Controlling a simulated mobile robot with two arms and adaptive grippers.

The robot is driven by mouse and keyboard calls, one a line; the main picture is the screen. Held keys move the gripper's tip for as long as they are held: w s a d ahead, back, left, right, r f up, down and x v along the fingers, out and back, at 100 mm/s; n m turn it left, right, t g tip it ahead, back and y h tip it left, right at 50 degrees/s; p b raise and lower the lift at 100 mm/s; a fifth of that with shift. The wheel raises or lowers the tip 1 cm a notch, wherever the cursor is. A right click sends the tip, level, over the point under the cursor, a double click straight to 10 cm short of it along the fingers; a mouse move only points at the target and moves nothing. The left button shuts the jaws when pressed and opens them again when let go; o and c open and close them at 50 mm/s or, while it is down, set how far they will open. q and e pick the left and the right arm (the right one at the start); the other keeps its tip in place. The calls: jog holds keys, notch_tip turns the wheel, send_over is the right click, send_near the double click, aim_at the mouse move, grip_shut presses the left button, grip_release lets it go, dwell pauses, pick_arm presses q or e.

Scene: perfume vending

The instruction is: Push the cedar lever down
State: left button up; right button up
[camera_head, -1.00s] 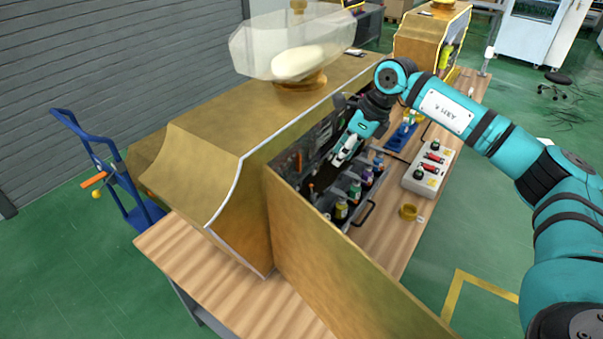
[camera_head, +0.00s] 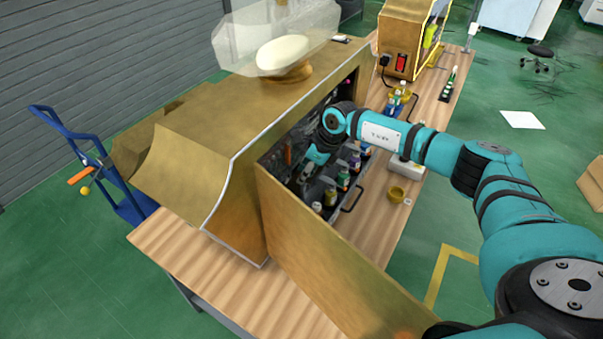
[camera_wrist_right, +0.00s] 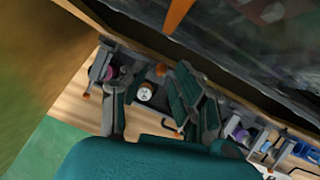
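My right gripper (camera_head: 306,174) reaches into the open machine (camera_head: 235,145), just behind the row of bottles. In the right wrist view, its two dark green and grey fingers (camera_wrist_right: 155,108) stand apart with nothing held between them. A white-topped round bottle (camera_wrist_right: 146,92) shows below, in the gap between the fingers. Small orange-tipped levers or knobs show near the bottles, one at the left (camera_wrist_right: 87,94) and one by the fingers (camera_wrist_right: 160,70). I cannot tell which one is cedar. My left gripper is out of view.
The open door panel (camera_head: 330,255) stands on the near side of the machine. Bottles, such as a green one (camera_head: 343,180), stand in a row with a black handle (camera_head: 355,197) beside them.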

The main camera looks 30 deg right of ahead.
aim_at(303, 187)
jog(key=shift+w+a+f, duration=0.15)
jog(key=shift+f, duration=0.4)
jog(key=shift+w+a+f, duration=0.1)
jog(key=shift+f, duration=0.25)
jog(key=shift+w+a+f, duration=0.1)
jog(key=shift+f, duration=0.25)
jog(key=c, duration=0.5)
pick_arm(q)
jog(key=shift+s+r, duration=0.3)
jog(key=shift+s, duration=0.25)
pick_arm(e)
grip_shut()
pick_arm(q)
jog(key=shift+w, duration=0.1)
